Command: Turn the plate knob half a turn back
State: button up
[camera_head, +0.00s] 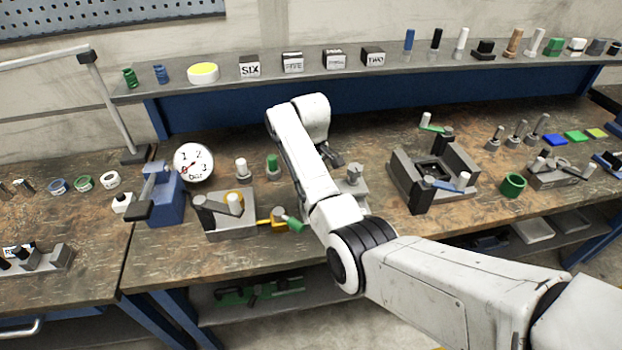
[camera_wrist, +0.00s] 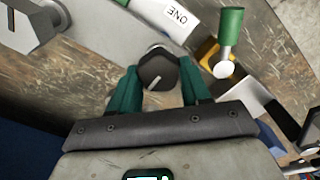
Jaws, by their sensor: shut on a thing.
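In the wrist view, the plate knob (camera_wrist: 157,70) is dark and many-sided, with a pale pointer line on its top. The line slants from lower left to upper right. My gripper (camera_wrist: 154,83) has green fingers, one on each side of the knob, and is shut on it. A pale grey plate surface shows around and beyond the knob. In the head view my arm hides the knob, and the fingertips cannot be made out there.
In the head view, a gauge (camera_head: 193,162) stands left of my arm and a dark square fixture (camera_head: 432,172) stands right.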

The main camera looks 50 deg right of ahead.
jog(key=shift+s+a+f, duration=0.1)
jog(key=shift+s+f, duration=0.05)
jog(key=shift+f, duration=0.15)
jog(key=o, duration=1.1)
jog(key=shift+r, duration=0.15)
jog(key=shift+c, duration=0.2)
jog(key=r, duration=0.9)
jog(key=shift+w+r, duration=0.1)
jog(key=shift+w, duration=0.15)
jog(key=shift+s+r, duration=0.1)
jog(key=shift+r, duration=0.7)
